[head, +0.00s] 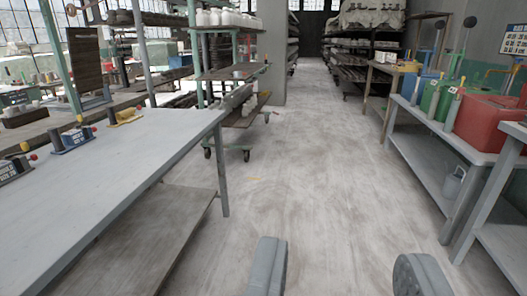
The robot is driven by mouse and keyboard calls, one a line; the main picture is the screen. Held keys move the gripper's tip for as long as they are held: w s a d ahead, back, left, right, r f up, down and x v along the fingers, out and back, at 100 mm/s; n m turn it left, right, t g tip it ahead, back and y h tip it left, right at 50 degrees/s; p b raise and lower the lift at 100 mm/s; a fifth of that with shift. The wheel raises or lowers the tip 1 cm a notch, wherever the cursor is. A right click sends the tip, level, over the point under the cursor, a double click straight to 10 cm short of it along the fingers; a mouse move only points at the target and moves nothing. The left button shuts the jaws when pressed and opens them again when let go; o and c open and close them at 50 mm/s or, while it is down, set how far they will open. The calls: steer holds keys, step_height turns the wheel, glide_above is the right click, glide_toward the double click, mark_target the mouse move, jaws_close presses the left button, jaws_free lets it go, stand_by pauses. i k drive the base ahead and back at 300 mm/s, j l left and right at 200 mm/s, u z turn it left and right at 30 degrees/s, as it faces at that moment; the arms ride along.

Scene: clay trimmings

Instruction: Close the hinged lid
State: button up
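My gripper (342,268) shows at the bottom edge, its two grey fingers wide apart with only bare floor between them. It touches nothing. A brown flat panel (84,62) stands upright at the far left, behind the near grey table; it looks like a raised lid, but I cannot make out a hinge. On the right bench (445,132) stand a red box (487,122), a green bin (436,98) and a blue bin (416,86). I cannot tell whether any of these has a hinged lid.
A long grey table (110,165) fills the left, with small blue and yellow devices (122,116) along its far edge. A green wheeled rack (235,75) stands beyond it. A metal bucket (452,183) sits on the bench's lower shelf. The concrete aisle (305,150) is clear.

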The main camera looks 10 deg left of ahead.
mark_target(83, 43)
steer(key=i, duration=0.8)
steer(key=i+u, duration=0.15)
steer(key=i, duration=0.6)
steer(key=i+u, duration=0.6)
steer(key=u, duration=0.25)
steer(key=i+l+u, duration=0.2)
steer(key=u, duration=0.2)
steer(key=i+u, duration=0.3)
steer(key=i+l+u, duration=0.15)
steer(key=u, duration=0.15)
